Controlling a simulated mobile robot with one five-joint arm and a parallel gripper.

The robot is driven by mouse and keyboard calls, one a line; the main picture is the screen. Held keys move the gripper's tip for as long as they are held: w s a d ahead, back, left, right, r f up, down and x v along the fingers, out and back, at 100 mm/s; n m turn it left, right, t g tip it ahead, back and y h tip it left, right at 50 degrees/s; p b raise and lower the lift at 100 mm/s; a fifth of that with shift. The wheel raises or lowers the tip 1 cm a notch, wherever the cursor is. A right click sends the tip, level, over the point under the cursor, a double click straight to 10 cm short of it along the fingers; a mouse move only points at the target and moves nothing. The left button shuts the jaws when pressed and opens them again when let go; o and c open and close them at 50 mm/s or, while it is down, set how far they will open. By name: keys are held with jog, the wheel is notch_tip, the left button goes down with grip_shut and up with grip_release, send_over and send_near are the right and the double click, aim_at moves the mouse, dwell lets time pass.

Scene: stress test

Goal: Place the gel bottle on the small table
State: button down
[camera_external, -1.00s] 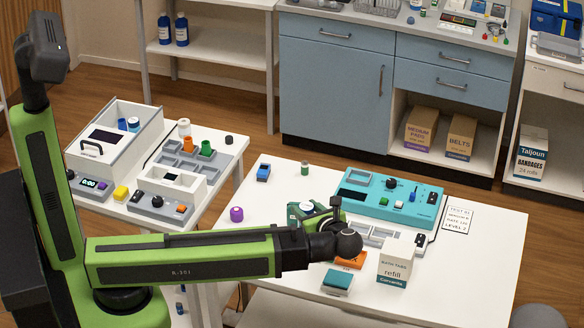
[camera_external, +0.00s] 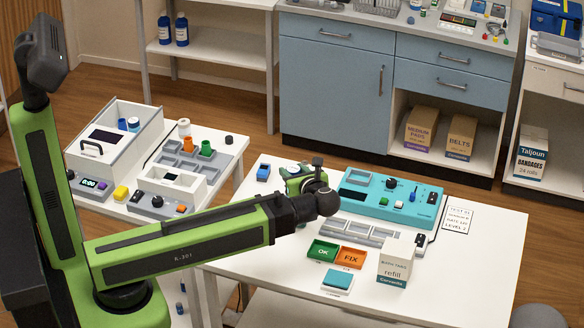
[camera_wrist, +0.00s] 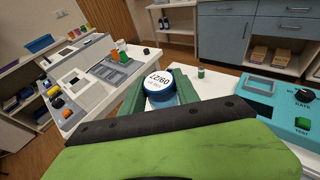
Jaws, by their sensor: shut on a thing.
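My gripper (camera_external: 303,182) is above the white table in the middle, near the teal device. In the wrist view its green jaws (camera_wrist: 160,98) are shut on a round blue container (camera_wrist: 159,98) with a white printed end facing the camera. Its sides are mostly hidden, so I cannot tell for sure that it is the gel bottle. The white table (camera_external: 455,285) in the middle and another white table (camera_external: 100,205) at the left are both in view; I cannot tell which is the small table.
A teal device (camera_external: 390,200), a green OK tray (camera_external: 322,250), an orange FIX tray (camera_external: 351,258) and a white refill box (camera_external: 396,262) stand on the middle table. A small green cylinder (camera_wrist: 201,73) stands beyond my jaws. The middle table's right front is clear.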

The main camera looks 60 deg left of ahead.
jog(key=s+a+n+g, duration=0.2)
jog(key=s+a, duration=0.4)
jog(key=a, duration=0.3)
jog(key=s+a+r+n+g+h+p, duration=0.1)
jog(key=s+a+n+g, duration=0.1)
jog(key=s+a, duration=0.55)
jog(key=s+a+n+g, duration=0.1)
jog(key=s+a+g, duration=0.25)
jog(key=a, duration=0.65)
jog(key=shift+t, duration=0.65)
notch_tip(320, 180, down, 7)
jog(key=b, duration=0.7)
jog(key=shift+s+d+r, duration=0.1)
jog(key=shift+r, duration=0.1)
jog(key=shift+f, duration=0.35)
jog(key=c, duration=0.8)
grip_release()
jog(key=shift+r, duration=0.1)
jog(key=p+v, duration=0.4)
jog(key=v, duration=1.3)
jog(key=shift+d+r+p, duration=0.1)
jog(key=shift+d+p, duration=0.05)
jog(key=shift+p, duration=0.2)
